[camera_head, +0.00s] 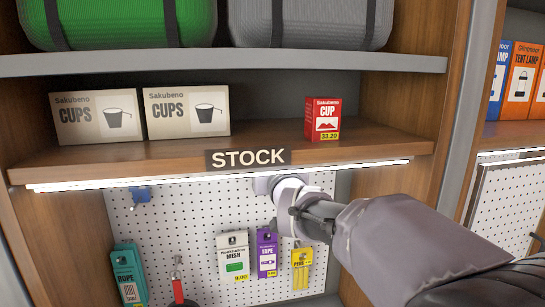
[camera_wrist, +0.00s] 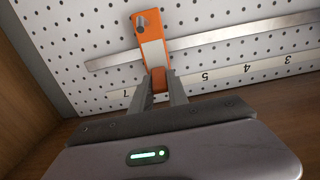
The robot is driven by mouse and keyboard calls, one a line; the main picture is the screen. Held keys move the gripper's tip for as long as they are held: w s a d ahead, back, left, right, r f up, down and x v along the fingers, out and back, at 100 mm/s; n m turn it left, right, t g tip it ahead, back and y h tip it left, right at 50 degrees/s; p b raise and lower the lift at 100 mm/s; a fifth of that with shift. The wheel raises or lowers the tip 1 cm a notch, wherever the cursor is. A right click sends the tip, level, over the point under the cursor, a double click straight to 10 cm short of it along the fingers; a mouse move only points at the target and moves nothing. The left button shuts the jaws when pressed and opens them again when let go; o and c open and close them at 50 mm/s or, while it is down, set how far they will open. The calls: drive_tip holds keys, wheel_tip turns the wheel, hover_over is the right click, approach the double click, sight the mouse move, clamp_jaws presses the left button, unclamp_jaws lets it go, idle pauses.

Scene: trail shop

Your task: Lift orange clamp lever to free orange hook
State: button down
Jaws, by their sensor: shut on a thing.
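In the wrist view, the orange clamp lever (camera_wrist: 158,79) shows as a small orange block between my fingertips. My gripper (camera_wrist: 160,88) is shut on it, close to the white pegboard. An orange piece with a white panel and a dark hole (camera_wrist: 149,38) extends beyond it across a metal rail; I cannot tell whether this is part of the orange hook. In the head view, my gripper (camera_head: 272,185) reaches the pegboard just under the STOCK shelf, and my arm hides the orange clamp and hook.
The wooden shelf (camera_head: 345,142) with its lit front edge lies just above my gripper. A blue clamp (camera_head: 140,195) is on the board at left. Below hang the mesh (camera_head: 233,255), tape (camera_head: 267,252) and peg (camera_head: 301,266) packs. A metal rail (camera_wrist: 215,38) and number strip (camera_wrist: 232,72) cross the board.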

drive_tip(key=c, duration=1.3)
unclamp_jaws()
drive_tip(key=shift+r, duration=0.1)
drive_tip(key=b+v, duration=0.1)
drive_tip(key=v, duration=1.6)
drive_tip(key=shift+s+d+b, duration=0.15)
drive_tip(key=shift+s+b, duration=0.05)
drive_tip(key=shift+b, duration=0.2)
